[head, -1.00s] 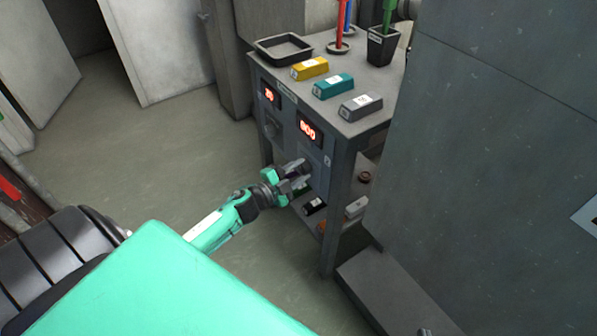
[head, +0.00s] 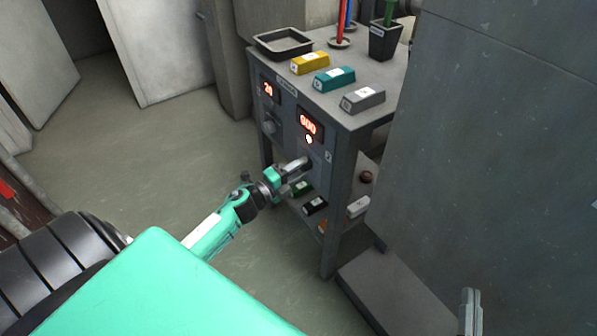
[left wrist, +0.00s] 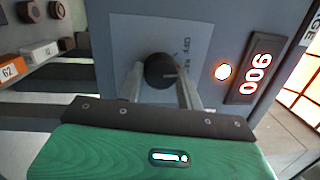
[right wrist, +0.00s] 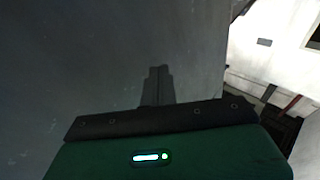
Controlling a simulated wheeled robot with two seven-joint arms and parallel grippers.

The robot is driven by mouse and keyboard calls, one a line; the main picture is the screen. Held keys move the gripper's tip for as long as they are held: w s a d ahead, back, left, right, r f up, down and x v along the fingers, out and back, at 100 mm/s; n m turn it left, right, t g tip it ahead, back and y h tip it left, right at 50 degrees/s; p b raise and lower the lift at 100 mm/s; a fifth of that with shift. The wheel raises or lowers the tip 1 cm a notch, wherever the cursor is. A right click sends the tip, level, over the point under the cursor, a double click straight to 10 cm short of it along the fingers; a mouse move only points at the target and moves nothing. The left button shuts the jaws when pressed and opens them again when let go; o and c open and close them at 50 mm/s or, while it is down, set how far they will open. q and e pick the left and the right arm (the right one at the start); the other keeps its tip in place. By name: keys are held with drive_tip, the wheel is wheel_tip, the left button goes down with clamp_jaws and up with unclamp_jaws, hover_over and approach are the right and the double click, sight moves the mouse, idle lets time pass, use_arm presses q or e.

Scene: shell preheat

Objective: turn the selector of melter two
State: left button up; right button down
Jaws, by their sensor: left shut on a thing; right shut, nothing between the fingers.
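The melter two panel (head: 315,165), marked 2, is on the right part of the grey cabinet front. Its selector, a round black knob (left wrist: 160,70), sits on a grey plate with OFF lettering in the left wrist view. My left gripper (head: 303,165) is shut on this knob, one finger on each side; the fingers hide it in the head view. Beside it are a lit red display (left wrist: 255,78) and a glowing round lamp (left wrist: 223,71). My right gripper (head: 471,298) is shut and empty at the head view's lower right; its fingers (right wrist: 157,85) also show in the right wrist view.
A second display (head: 268,90) and knob (head: 268,127) are to the left. Yellow (head: 310,64), teal (head: 334,79) and grey (head: 363,99) blocks, a black tray (head: 284,44) and a cup (head: 386,40) stand on top. A large grey wall (head: 490,140) is close on the right.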

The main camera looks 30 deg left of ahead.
use_arm(q)
drive_tip(key=shift+f+m, duration=0.1)
drive_tip(key=shift+m, duration=0.6)
use_arm(e)
drive_tip(key=shift+d+r+t, duration=0.25)
drive_tip(key=shift+r+t, duration=0.3)
drive_tip(key=shift+r, duration=0.3)
drive_tip(key=shift+d+r+t, duration=0.25)
drive_tip(key=shift+r+t, duration=0.3)
drive_tip(key=shift+r, duration=0.25)
use_arm(q)
drive_tip(key=o, duration=1)
drive_tip(key=shift+s+a, duration=0.1)
drive_tip(key=shift+s, duration=0.4)
use_arm(e)
drive_tip(key=shift+w+f, duration=0.1)
use_arm(q)
drive_tip(key=v, duration=1.3)
drive_tip(key=shift+w+a+f+p, duration=0.1)
drive_tip(key=shift+p, duration=0.2)
use_arm(e)
drive_tip(key=f+g, duration=0.1)
drive_tip(key=a+f+g, duration=0.1)
drive_tip(key=f, duration=0.1)
drive_tip(key=f+g, duration=0.1)
drive_tip(key=shift+s+a+f, duration=0.25)
drive_tip(key=shift+a+f, duration=0.05)
drive_tip(key=shift+f, duration=0.1)
